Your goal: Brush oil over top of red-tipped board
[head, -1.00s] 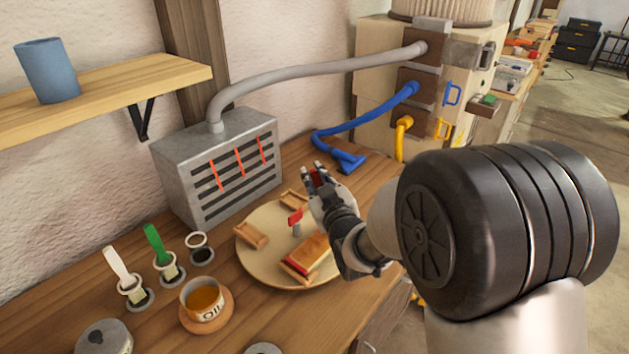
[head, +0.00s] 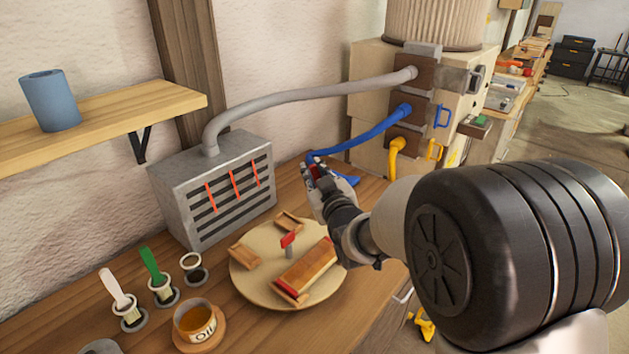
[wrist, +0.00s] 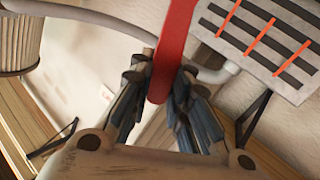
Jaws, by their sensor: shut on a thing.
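My gripper (head: 318,172) is raised over the back of the bench, in front of the blue hose nozzle in the head view. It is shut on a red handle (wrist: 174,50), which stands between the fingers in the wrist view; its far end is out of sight. The red-tipped board (head: 308,268) lies on the round turntable (head: 250,291), below my gripper in the picture, its red end toward the front. A cup marked OIL (head: 199,322) holds amber liquid and stands on a round wooden base at the front left.
A white-handled brush (head: 115,288) and a green-handled brush (head: 153,266) stand in cups; a third cup (head: 192,267) is without a brush. A small red-topped post (head: 288,242) rises from the turntable. A grey heater box (head: 213,190) with glowing bars stands behind.

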